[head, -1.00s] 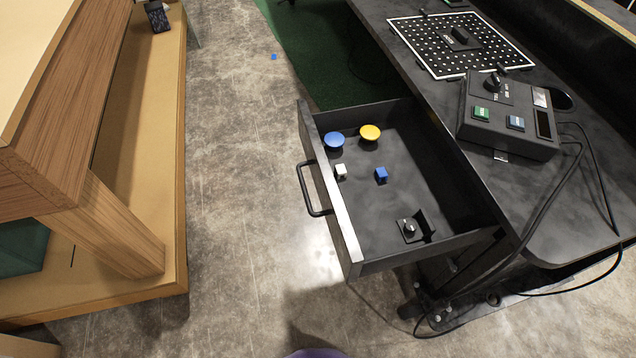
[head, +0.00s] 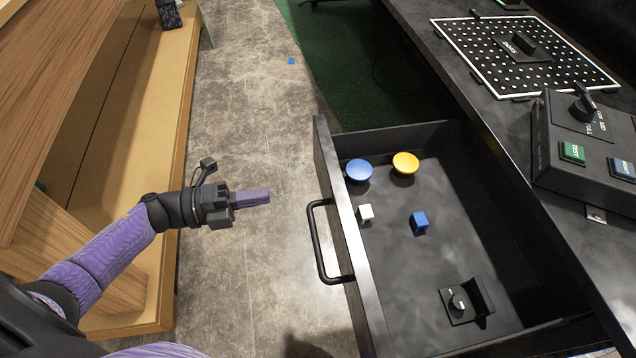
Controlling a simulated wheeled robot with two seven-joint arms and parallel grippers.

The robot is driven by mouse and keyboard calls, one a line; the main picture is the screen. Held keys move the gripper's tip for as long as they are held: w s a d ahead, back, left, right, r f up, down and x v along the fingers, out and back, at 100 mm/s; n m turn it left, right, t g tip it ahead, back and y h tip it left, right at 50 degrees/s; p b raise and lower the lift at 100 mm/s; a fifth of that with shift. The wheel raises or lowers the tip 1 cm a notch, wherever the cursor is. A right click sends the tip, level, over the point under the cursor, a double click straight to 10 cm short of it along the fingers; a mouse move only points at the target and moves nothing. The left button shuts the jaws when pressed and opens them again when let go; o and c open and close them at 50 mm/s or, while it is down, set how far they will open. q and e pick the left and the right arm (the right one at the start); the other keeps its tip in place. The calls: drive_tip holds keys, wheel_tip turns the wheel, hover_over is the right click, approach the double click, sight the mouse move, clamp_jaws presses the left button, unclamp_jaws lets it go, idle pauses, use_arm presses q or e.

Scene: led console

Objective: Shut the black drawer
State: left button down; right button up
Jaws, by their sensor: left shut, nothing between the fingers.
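The black drawer (head: 404,268) is pulled well out from under the black desk, its front panel facing left. Its black bar handle (head: 319,243) is on the outer side of that panel. Inside lie a blue round knob (head: 359,171), a yellow round knob (head: 405,163), a white cube (head: 366,213), a blue cube (head: 419,222) and a small black switch part (head: 459,302). My left gripper (head: 268,197) is shut and empty, left of the drawer front and apart from the handle, its fingers pointing right towards it. My right gripper is not in view.
The desk top (head: 486,88) holds a white-edged perforated board (head: 468,52) and a control box (head: 592,150) with green and blue buttons. A wooden shelf unit (head: 181,150) stands at left. Bare concrete floor (head: 245,100) lies between shelf and drawer.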

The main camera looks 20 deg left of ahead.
sight(328, 187)
use_arm(q)
drive_tip(key=b+x, duration=0.1)
drive_tip(key=x, duration=0.8)
drive_tip(key=shift+w+f+b, duration=0.1)
drive_tip(key=shift+b, duration=0.2)
drive_tip(key=shift+w+d, duration=0.1)
drive_tip(key=shift+d, duration=0.15)
